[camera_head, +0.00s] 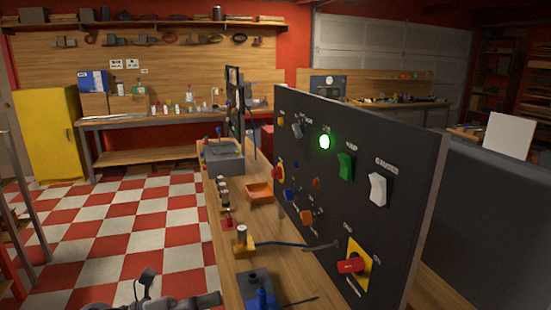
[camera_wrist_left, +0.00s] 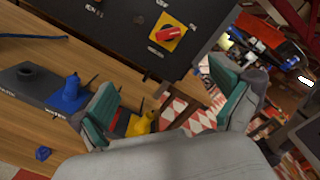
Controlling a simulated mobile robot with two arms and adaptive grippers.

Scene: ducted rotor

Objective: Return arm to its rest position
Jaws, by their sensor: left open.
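My left gripper shows in the wrist view (camera_wrist_left: 170,105) with its two teal-padded fingers spread apart and nothing between them. In the head view, part of my left arm (camera_head: 165,301) shows low at the bottom edge, left of the workbench (camera_head: 222,238); its fingertips cannot be made out there. The dark control panel (camera_head: 360,150) stands upright on the bench, with a lit green lamp (camera_head: 324,142), a green switch (camera_head: 345,167), a white switch (camera_head: 378,189) and a red rotary handle on a yellow plate (camera_head: 351,266). My right gripper is not in view.
On the bench stand a blue plug in a dark base (camera_head: 262,298), a yellow connector (camera_head: 243,244) with a blue cable, and an orange tray (camera_head: 260,193). A yellow cabinet (camera_head: 48,135) stands far left. The checkered floor (camera_head: 130,225) left of the bench is clear.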

